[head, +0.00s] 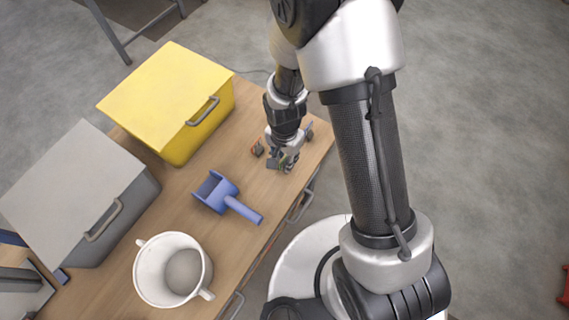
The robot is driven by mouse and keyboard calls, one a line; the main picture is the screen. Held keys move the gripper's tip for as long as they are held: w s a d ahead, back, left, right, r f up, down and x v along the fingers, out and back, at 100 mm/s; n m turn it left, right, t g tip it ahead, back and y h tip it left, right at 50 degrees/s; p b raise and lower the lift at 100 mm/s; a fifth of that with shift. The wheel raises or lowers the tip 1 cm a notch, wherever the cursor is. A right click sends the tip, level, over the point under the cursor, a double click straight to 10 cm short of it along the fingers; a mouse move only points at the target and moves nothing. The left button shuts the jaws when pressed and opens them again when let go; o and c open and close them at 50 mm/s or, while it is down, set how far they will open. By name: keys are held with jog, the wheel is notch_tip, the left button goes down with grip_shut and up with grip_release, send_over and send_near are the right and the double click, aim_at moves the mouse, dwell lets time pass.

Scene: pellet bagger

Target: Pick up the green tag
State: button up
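My gripper (284,163) points down at the right end of the wooden table, low over or at the tabletop. Its fingers are small and partly hidden by its own links, so I cannot tell whether they are open or shut, or hold anything. I cannot make out a green tag in the head view; it may be hidden by my gripper. Some dark grey and pale shapes sit around the fingertips, too small to separate clearly.
A blue scoop (223,195) lies left of my gripper on the wooden table (180,200). A yellow bin (170,100) and a grey bin (75,190) with handles stand along the back. A white two-handled tub (150,270) is at the front. Bare tabletop lies between scoop and gripper.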

grip_shut()
dwell(0.4)
